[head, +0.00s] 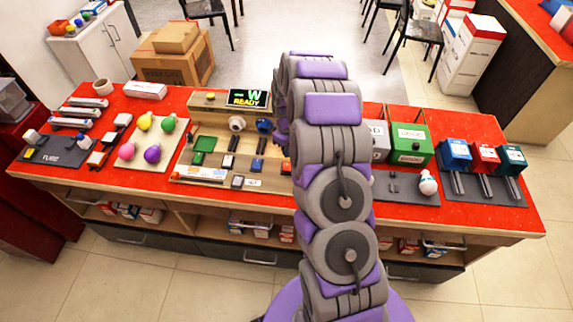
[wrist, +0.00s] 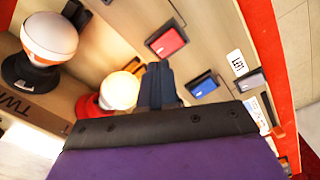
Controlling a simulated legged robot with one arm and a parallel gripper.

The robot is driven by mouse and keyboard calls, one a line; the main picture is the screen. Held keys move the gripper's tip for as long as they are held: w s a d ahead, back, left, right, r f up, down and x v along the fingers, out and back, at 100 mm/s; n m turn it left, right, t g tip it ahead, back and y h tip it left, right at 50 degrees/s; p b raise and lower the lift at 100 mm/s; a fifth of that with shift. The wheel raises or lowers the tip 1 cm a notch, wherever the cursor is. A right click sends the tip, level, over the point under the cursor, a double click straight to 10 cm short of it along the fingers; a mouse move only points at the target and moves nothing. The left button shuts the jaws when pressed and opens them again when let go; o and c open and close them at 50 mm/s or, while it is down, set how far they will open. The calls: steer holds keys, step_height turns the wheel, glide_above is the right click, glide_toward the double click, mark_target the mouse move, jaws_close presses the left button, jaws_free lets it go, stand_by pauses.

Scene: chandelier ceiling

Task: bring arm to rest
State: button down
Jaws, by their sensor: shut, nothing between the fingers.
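My gripper (wrist: 158,85) shows in the wrist view with its dark fingers together and nothing between them. It is over a wooden board (wrist: 125,35), next to a bright white bulb (wrist: 120,90) in a red holder. A red switch (wrist: 167,40) lies beyond the fingertips, and a blue switch (wrist: 202,86) lies to their right. I cannot tell whether the fingers touch anything. In the head view my purple and grey arm reaches up over the red-topped counter (head: 270,202), and my gripper is hidden behind it.
A white-and-orange bulb on a black base (wrist: 47,40) stands left of the gripper. A lit READY sign (head: 247,98) stands at the board's back. Coloured bulbs (head: 152,154) lie to the left. A green box (head: 411,144) and several coloured bins (head: 485,157) stand to the right.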

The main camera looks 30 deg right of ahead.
steer(key=shift+r, duration=0.9)
steer(key=s+a+r+m, duration=0.1)
steer(key=s+a+r, duration=0.5)
steer(key=s+r, duration=0.25)
steer(key=s+a+r+m, duration=0.1)
steer(key=s+a+r, duration=0.55)
steer(key=r, duration=0.25)
steer(key=s+a+r+m+g, duration=0.1)
steer(key=s+a+r, duration=0.1)
steer(key=s, duration=1)
steer(key=s+a+r+m, duration=0.2)
steer(key=s+r, duration=0.1)
steer(key=s, duration=1)
steer(key=shift+r+g, duration=0.15)
steer(key=shift+g, duration=0.25)
